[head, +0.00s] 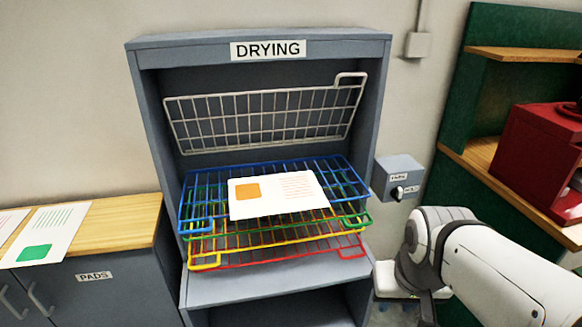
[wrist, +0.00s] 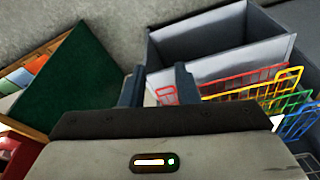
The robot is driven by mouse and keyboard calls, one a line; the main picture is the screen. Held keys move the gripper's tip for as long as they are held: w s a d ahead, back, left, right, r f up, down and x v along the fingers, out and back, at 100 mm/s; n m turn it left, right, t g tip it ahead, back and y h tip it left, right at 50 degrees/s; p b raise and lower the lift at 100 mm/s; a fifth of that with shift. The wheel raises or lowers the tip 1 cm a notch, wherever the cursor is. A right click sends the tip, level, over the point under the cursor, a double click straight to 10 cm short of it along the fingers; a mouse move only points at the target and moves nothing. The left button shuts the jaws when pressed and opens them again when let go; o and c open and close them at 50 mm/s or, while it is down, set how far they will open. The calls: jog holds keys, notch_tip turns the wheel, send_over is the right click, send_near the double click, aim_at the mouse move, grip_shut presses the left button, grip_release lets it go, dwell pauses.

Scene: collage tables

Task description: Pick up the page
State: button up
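A white page (head: 278,206) with an orange square and orange lines lies flat on the blue wire rack (head: 345,177) of the drying shelf. Another white page (head: 45,240) with a green patch and green lines lies on the wooden top of the cabinet at the left. My gripper (wrist: 159,84) shows in the wrist view with its two dark fingers apart and nothing between them. It is apart from both pages. In the head view my arm is at the right, beside the shelf, and the fingers cannot be made out.
Green, yellow and red (head: 290,258) racks sit below the blue one. A white rack (head: 262,118) is tilted up above it. The grey drying shelf (head: 158,130) has side walls. A small grey box (head: 398,170) is on the wall to its right. A red case (head: 535,150) stands on the green shelving.

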jog(key=w+a+f+n+t+b, duration=0.2)
jog(key=w+f+n+b, duration=0.15)
jog(key=w, duration=0.25)
jog(key=w+a+f+n+t+y+b, duration=0.1)
jog(key=w+a+f+n+t+b, duration=0.1)
jog(key=w+n+t+b, duration=0.3)
jog(key=w+a+f+n+b, duration=0.1)
jog(key=w+f+n+b, duration=0.15)
jog(key=w, duration=0.45)
jog(key=w+a+f+n+t+y+b, duration=0.2)
jog(key=w+a+n+t+y+b, duration=0.1)
jog(key=w+a+n, duration=0.3)
jog(key=w+a+f+n+t+y+b, duration=0.2)
jog(key=w+a+n+y+b, duration=0.3)
jog(key=w+a, duration=0.5)
jog(key=shift+a+n+t+b, duration=0.4)
jog(key=shift+a+n+b, duration=0.1)
jog(key=shift+a+n, duration=0.65)
grip_shut()
